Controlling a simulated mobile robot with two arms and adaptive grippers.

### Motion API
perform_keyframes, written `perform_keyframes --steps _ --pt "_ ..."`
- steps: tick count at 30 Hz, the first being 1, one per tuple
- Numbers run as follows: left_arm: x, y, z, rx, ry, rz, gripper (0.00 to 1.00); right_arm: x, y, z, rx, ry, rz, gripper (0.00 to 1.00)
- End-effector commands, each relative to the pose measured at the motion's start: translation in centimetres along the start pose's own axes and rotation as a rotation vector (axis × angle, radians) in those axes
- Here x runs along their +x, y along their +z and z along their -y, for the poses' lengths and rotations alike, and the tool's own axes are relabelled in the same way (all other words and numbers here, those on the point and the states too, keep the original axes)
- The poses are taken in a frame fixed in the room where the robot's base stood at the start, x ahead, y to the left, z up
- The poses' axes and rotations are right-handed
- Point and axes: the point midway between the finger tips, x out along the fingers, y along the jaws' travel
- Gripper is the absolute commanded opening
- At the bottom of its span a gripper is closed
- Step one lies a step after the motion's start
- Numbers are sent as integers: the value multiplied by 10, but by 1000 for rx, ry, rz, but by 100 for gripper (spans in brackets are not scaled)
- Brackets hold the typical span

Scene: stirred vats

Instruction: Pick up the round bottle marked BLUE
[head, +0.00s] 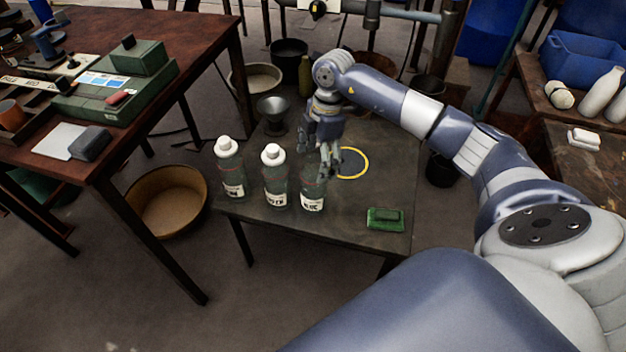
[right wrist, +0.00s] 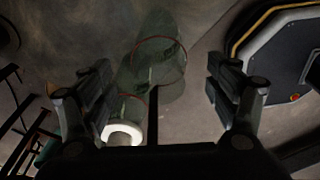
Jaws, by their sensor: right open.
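Three clear round bottles stand upright in a row at the left side of the small dark table. The rightmost bottle (head: 312,188) carries a white label that seems to read BLUE. A clear bottle with a red ring (right wrist: 158,65) shows between and beyond the fingers, and a white cap (right wrist: 123,134) shows near the left finger. I cannot tell contact. My left gripper is out of view.
The middle bottle (head: 275,182) and left bottle (head: 230,172) have white caps and stand close by. A green block (head: 385,219) lies at the table's front right. A yellow ring (head: 364,165) marks the tabletop (head: 345,225).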

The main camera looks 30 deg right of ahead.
Motion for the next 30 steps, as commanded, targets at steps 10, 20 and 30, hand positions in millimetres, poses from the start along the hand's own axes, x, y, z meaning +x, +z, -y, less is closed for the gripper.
perform_keyframes --steps 10,20,30 --pt "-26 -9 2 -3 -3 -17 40 41 -6 0 0 -3 -2 81" --pt "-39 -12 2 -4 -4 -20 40 56 -5 0 -1 1 -1 81" --pt "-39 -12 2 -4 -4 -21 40 55 -5 0 -1 0 -1 22"
